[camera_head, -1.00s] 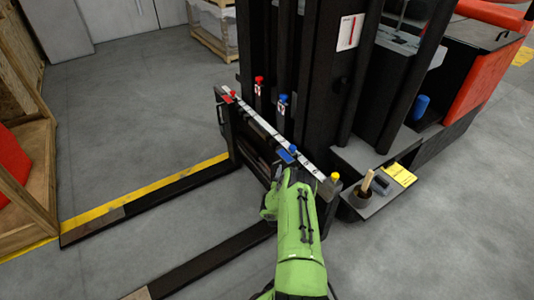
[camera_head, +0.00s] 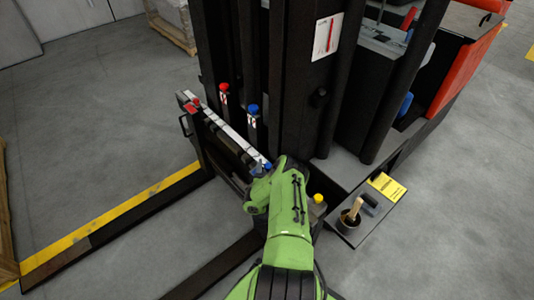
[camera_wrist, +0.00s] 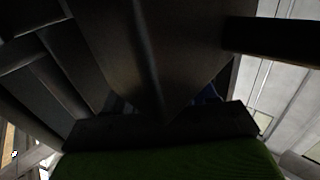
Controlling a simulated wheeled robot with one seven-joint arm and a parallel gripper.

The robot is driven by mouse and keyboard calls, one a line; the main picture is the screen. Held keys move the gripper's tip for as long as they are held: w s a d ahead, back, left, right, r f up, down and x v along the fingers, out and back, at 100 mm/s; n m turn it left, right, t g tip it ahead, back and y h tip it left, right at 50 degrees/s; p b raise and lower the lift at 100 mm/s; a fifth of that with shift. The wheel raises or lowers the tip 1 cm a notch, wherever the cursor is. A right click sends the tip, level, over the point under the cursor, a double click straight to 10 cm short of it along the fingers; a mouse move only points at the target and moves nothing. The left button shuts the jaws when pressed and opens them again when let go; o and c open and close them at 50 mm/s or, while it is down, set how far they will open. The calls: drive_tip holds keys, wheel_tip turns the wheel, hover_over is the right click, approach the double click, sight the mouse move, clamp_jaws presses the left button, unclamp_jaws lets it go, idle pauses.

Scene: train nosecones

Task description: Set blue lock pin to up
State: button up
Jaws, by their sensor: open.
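A blue lock pin (camera_head: 267,167) sits on the white-marked carriage rail (camera_head: 232,133) of the forklift, largely hidden behind my green arm in the head view. A small blue patch (camera_wrist: 209,93) shows behind dark parts in the wrist view; I cannot tell if it is that pin. My gripper (camera_wrist: 160,122) shows only as a dark, blurred body in the wrist view, close to the dark forklift structure. Its fingertips are hidden in the head view, and nothing is seen held. Whether the pin is up or down is not clear.
Red (camera_head: 224,87) and blue (camera_head: 253,108) capped posts stand behind the rail. The mast (camera_head: 290,70) rises close by. Open floor (camera_head: 90,130) lies left.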

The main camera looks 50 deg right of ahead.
drive_tip(key=shift+w+d, duration=0.1)
drive_tip(key=shift+d, duration=0.05)
clamp_jaws()
drive_tip(key=shift+r, duration=0.15)
wheel_tip(320, 180, up, 3)
drive_tip(key=p, duration=0.4)
drive_tip(key=shift+r, duration=0.15)
